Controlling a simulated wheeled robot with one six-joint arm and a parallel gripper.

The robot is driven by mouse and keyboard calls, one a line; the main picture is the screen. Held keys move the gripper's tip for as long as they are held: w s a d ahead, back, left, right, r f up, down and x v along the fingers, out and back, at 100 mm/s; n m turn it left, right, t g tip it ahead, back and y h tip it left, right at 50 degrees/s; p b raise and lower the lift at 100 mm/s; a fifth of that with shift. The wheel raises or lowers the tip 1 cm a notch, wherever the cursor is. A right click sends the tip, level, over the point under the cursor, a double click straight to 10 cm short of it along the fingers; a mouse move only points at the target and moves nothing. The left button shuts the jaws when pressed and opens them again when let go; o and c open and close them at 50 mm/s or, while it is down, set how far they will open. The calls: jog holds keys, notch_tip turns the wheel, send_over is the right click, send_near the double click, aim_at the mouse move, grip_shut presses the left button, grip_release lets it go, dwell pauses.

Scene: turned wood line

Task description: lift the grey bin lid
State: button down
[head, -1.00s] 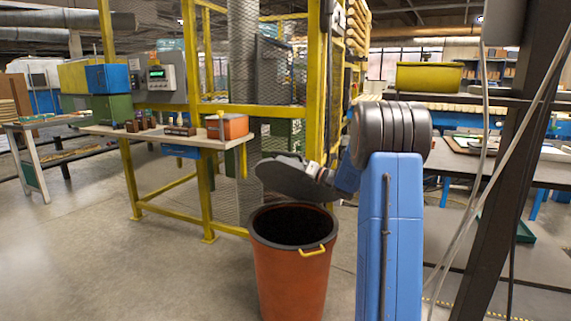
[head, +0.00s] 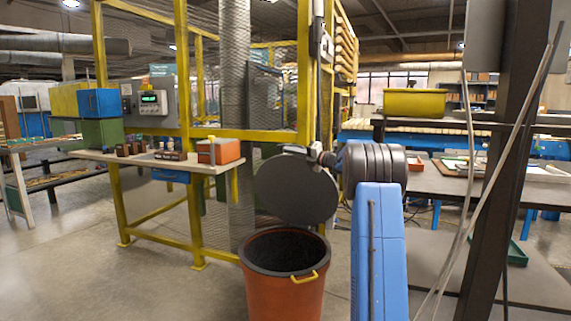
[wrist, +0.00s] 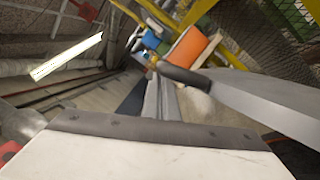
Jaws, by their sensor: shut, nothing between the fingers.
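The grey bin lid (head: 295,190) is a dark round disc, tilted steeply above the back of the orange bin (head: 282,298). The bin's mouth is open and dark inside. I cannot tell whether the lid's lower edge touches the rim. My gripper (head: 322,156) is at the lid's upper right edge, partly hidden by my arm. In the wrist view, my gripper (wrist: 160,88) has its fingers close together, and the lid (wrist: 265,98) shows edge-on just to the right. The fingers are shut with nothing seen between them; whether they touch the lid is unclear.
A yellow mesh guard frame (head: 220,112) stands behind the bin. A bench (head: 90,154) with an orange box (head: 222,151) is to the left. A dark post (head: 495,190) with hanging cables is close on the right. Floor at the front left is clear.

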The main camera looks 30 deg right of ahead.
jog(key=w+d+r+m, duration=0.2)
jog(key=w+d, duration=0.2)
jog(key=d, duration=0.2)
jog(key=shift+w+h, duration=0.3)
jog(key=shift+r, duration=0.1)
notch_tip(320, 180, up, 10)
dwell(0.7)
